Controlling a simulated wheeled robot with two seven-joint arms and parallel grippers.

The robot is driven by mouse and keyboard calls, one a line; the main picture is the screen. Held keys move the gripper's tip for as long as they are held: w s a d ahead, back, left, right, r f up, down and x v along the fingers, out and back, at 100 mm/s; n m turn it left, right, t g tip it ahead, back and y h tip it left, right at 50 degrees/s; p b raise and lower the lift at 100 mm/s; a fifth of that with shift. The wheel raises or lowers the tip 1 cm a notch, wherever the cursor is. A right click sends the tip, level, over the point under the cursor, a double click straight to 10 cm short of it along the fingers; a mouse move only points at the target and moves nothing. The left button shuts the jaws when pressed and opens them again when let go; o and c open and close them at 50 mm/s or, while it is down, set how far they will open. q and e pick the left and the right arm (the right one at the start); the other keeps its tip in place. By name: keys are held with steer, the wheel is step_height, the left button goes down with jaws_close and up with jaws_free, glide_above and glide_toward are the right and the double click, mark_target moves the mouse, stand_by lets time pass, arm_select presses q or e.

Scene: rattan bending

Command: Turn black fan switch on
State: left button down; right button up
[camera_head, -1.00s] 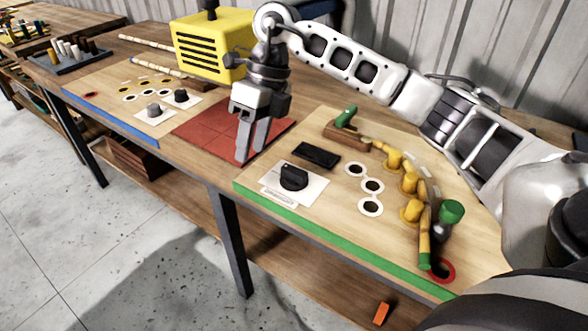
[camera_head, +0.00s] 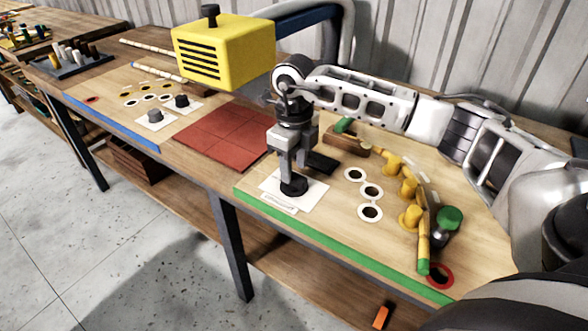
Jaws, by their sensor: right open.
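A black knob switch (camera_head: 294,188) sits on a white plate (camera_head: 313,190) near the front left corner of the green-edged board. My right gripper (camera_head: 292,172) points down at this knob, open, with its fingertips at the knob's top. I cannot tell whether they touch it. A second black knob (camera_head: 182,101) and a grey knob (camera_head: 155,115) stand on white plates on the blue-edged board to the left. No label tells me which black knob is the fan switch. My left gripper is not in view.
A yellow slotted box (camera_head: 215,52) stands behind a red tiled mat (camera_head: 222,139). Right of my gripper are white rings (camera_head: 371,191), yellow pegs (camera_head: 410,216) with a bent rod, and a green-topped piece (camera_head: 449,217). A black block (camera_head: 322,163) lies just behind the gripper.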

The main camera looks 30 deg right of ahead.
mark_target(294, 181)
step_height(294, 181, down, 2)
steer(key=shift+f, duration=0.3)
steer(key=c, duration=0.7)
jaws_close()
